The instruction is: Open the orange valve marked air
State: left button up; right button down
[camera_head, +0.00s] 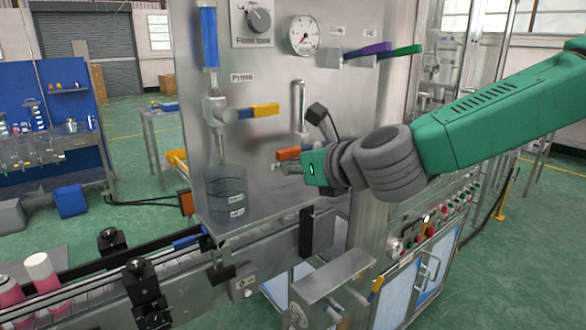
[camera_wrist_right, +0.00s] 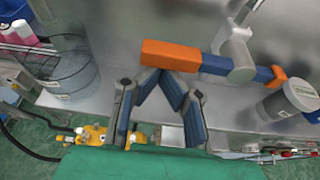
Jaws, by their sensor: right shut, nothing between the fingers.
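The orange valve handle (camera_head: 288,154) sticks out to the left on the front of the steel panel, just left of my right gripper. In the right wrist view the orange handle (camera_wrist_right: 170,54) lies roughly level, with a blue section and a grey valve body (camera_wrist_right: 235,50) to its right. My right gripper (camera_head: 284,167) is partly hidden by its own green housing in the head view. In the right wrist view my right gripper (camera_wrist_right: 160,75) is shut and empty, its tips just below the orange handle; contact cannot be told. No "air" label is readable. My left gripper is not seen.
A yellow-orange valve handle (camera_head: 264,110) sits higher left. Purple (camera_head: 376,48) and green (camera_head: 407,50) handles are higher right. A clear container (camera_head: 227,187) stands on the shelf below. A conveyor (camera_head: 70,292) carries pink cans at lower left. A button panel (camera_head: 440,212) is below my arm.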

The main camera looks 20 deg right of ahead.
jog(key=shift+d+r+m, duration=0.1)
jog(key=shift+r+m, duration=0.1)
jog(key=shift+m, duration=0.1)
jog(key=shift+y+b, duration=0.3)
notch_tip(320, 180, up, 2)
jog(key=m+y+b, duration=0.1)
jog(key=m+b, duration=0.1)
jog(key=m, duration=0.1)
jog(key=shift+d+r, duration=0.1)
jog(key=shift+r, duration=0.05)
jog(key=w+d+r+m+t+y+b, duration=0.1)
jog(key=d+r+m+y+b, duration=0.3)
jog(key=m+b, duration=0.6)
jog(key=r+b, duration=0.1)
jog(key=b, duration=0.1)
jog(key=shift+w+d+r+y+b, duration=0.35)
jog(key=shift+w+y, duration=0.05)
jog(key=shift+m, duration=0.3)
jog(key=shift+w, duration=0.1)
